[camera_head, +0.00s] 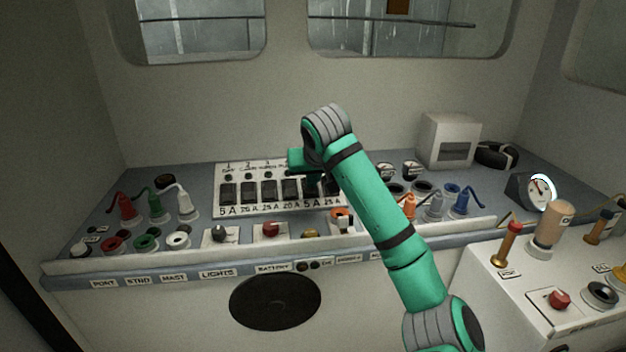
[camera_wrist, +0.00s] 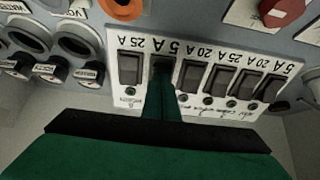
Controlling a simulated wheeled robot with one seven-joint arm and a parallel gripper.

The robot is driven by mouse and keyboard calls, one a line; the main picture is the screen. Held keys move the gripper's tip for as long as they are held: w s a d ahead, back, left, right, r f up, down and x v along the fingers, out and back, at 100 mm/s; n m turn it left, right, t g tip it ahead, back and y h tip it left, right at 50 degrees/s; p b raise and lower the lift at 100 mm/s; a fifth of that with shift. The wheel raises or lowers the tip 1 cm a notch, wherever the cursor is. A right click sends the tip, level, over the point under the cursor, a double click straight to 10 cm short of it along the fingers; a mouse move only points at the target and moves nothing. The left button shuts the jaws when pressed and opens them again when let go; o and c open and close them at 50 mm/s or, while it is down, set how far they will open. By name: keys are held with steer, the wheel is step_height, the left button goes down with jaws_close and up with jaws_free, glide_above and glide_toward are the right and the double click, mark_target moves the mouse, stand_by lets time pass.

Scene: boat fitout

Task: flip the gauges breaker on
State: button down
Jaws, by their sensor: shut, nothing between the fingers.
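The breaker panel (camera_head: 222,209) is a white plate with a row of dark rocker breakers and amp marks below them. In the wrist view the same panel (camera_wrist: 205,112) appears upside down; its small name labels are too blurred to tell which breaker is gauges. My gripper (camera_head: 313,186) is shut and empty, at the fifth breaker from the left in the head view. In the wrist view my gripper (camera_wrist: 162,85) overlaps the breaker marked 5 A (camera_wrist: 162,63), second from the left, and partly hides it. I cannot tell whether it touches or which way that rocker is tipped.
Red, green and white plugs (camera_head: 155,206) stand left of the panel. A red button (camera_head: 269,230) and other controls line the front edge. Orange, grey and blue plugs (camera_head: 434,206) and dark sockets (camera_wrist: 77,42) lie on the panel's other side. A white box (camera_head: 447,140) stands behind.

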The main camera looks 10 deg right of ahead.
steer(key=s+r, duration=0.2)
steer(key=r, duration=0.4)
steer(key=s+r, duration=0.2)
steer(key=r, duration=0.5)
steer(key=shift+s, duration=0.35)
